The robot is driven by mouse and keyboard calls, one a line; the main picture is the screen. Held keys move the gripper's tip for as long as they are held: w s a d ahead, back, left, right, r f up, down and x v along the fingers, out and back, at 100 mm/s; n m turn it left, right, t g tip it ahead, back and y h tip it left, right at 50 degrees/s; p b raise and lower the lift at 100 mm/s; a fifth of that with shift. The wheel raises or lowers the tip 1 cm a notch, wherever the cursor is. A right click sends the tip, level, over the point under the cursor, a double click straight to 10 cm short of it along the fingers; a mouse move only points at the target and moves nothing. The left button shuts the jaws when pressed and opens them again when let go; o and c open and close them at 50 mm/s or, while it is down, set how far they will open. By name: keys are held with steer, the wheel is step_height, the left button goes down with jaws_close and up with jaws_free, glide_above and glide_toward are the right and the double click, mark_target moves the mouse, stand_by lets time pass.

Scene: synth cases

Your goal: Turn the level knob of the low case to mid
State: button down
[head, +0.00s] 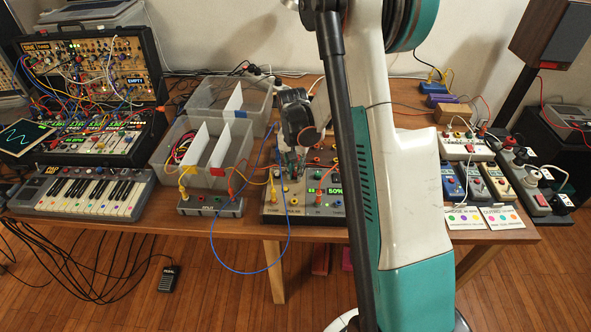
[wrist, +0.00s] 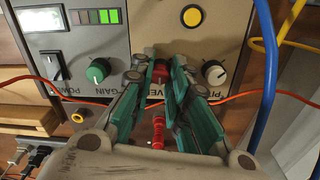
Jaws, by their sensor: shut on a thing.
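The low case (head: 300,218) stands near the front edge of the table in the head view, partly hidden by my arm. The wrist view shows its grey and beige panel (wrist: 150,22) close up. The red knob's label is mostly covered; only letters like VE show. In the head view my gripper (head: 291,162) is over the case. The knob's pointer is hidden by the fingers.
An orange cable (wrist: 245,95) crosses behind my fingers, and a blue cable (wrist: 268,70) hangs at the right. A power switch (wrist: 53,68) and a yellow button (wrist: 192,16) are nearby. Grey bins (head: 170,150) and a keyboard (head: 85,190) stand to the left, several pedals to the right.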

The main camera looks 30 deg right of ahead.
mark_target(294, 172)
steer(key=shift+w, duration=0.1)
steer(key=c, duration=1.5)
jaws_free()
step_height(294, 172, up, 12)
steer(key=shift+w+a, duration=0.1)
